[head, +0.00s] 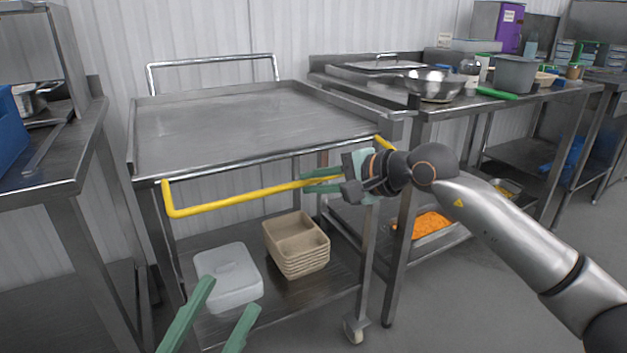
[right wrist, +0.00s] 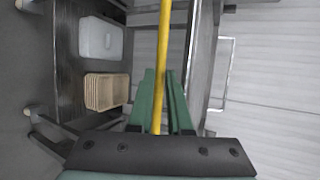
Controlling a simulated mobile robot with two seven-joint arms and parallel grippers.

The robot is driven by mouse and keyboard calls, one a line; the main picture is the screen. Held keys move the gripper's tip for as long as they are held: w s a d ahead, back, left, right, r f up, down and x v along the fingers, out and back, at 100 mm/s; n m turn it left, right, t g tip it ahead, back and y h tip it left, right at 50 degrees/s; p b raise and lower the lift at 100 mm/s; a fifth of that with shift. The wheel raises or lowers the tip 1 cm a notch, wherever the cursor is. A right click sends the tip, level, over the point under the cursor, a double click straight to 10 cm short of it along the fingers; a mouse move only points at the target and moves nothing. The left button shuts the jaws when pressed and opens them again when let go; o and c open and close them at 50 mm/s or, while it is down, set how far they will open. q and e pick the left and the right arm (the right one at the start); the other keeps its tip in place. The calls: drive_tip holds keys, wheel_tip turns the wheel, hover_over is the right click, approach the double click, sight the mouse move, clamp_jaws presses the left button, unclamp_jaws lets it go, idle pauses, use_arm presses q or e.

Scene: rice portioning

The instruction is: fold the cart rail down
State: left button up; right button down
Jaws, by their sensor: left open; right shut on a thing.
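The yellow cart rail (head: 235,198) runs along the near side of the steel cart (head: 245,115), just below the front edge of its top and standing out from it. In the right wrist view the rail (right wrist: 164,50) passes between the green fingers. My right gripper (head: 312,182) is shut on the rail toward its right part and hides some of it. It also shows in the right wrist view (right wrist: 162,95). My left gripper (head: 214,318) is open and empty at the bottom of the head view, in front of the lower shelf.
The cart's lower shelf holds a white lidded box (head: 228,278) and a stack of beige trays (head: 297,245). A steel table stands close on the left. A counter with a steel bowl (head: 436,84) adjoins the right. The cart top is bare.

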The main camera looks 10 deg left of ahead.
drive_tip(key=shift+s+f, duration=0.1)
drive_tip(key=shift+f, duration=1.05)
drive_tip(key=c, duration=0.8)
unclamp_jaws()
drive_tip(key=shift+f, duration=0.1)
drive_tip(key=shift+c, duration=0.2)
drive_tip(key=shift+d, duration=0.1)
drive_tip(key=p+v, duration=0.2)
drive_tip(key=v, duration=1)
drive_tip(key=shift+r, duration=0.5)
